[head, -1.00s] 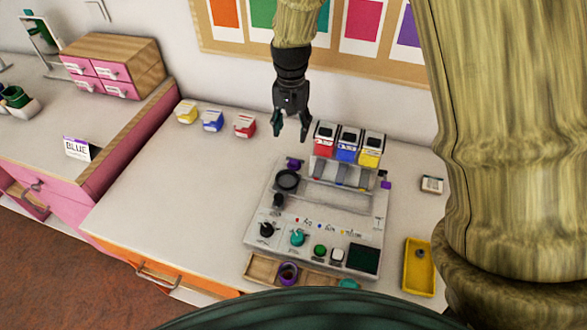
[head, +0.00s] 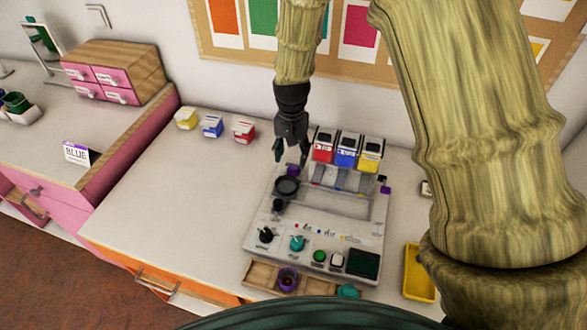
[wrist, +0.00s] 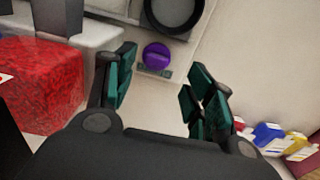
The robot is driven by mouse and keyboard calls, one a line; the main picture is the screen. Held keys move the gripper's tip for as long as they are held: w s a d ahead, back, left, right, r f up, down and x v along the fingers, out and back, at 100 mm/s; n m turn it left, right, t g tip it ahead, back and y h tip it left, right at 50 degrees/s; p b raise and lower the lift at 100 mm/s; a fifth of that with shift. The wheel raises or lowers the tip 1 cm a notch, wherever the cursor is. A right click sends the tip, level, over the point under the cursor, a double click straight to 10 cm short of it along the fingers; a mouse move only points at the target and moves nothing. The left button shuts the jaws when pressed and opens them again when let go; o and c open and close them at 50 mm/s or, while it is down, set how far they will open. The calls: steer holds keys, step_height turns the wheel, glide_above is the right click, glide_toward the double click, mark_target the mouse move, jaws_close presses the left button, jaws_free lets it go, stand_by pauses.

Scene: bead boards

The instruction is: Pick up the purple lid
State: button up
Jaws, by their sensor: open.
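The purple lid (wrist: 157,56) is a small round cap on a grey ledge of the board. In the wrist view it lies ahead of and between my fingers, apart from them. In the head view the lid (head: 293,170) shows at the back left corner of the board (head: 262,225). My gripper (head: 292,156) points down just above and behind the lid in the head view. My gripper (wrist: 160,95) is open and empty in the wrist view.
Red, blue and yellow containers (head: 347,148) stand close right of the gripper; the red one (wrist: 45,85) is large in the wrist view. A black ring (head: 287,187) is in front of the lid. Small boxes (head: 212,126) stand left; the tabletop between is clear.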

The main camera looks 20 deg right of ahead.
mark_target(293, 167)
steer(key=shift+s+d+f+p, duration=0.15)
steer(key=shift+f+p, duration=0.55)
steer(key=shift+f, duration=1.65)
steer(key=c, duration=0.9)
